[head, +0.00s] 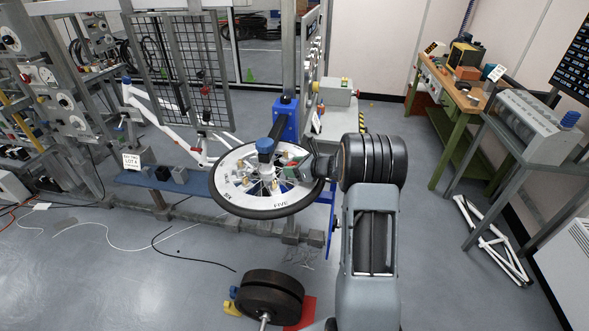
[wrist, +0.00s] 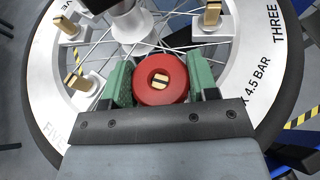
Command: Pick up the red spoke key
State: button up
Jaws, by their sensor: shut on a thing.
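The red spoke key (wrist: 152,92) is a round red disc with a pale brass slotted piece at its centre. In the wrist view it sits between the two green pads of my gripper (wrist: 160,84), which is shut on it. It is over the spokes of the wheel (wrist: 258,95); I cannot tell if it still touches a spoke.
Several brass-tipped pegs (wrist: 212,15) stand around the wheel near the key. A blue shelf (head: 190,183) lies left; dark discs (head: 268,292) lie below.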

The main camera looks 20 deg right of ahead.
jog(key=shift+r, duration=0.1)
jog(key=shift+r, duration=0.5)
notch_tip(320, 180, up, 2)
jog(key=shift+d+r, duration=0.1)
jog(key=shift+r, duration=0.05)
jog(key=s+d+r+b, duration=0.2)
jog(key=s+d+r, duration=0.5)
jog(key=d+r, duration=0.2)
jog(key=shift+s+d+r, duration=0.3)
jog(key=shift+s+d, duration=0.1)
jog(key=shift+d, duration=0.85)
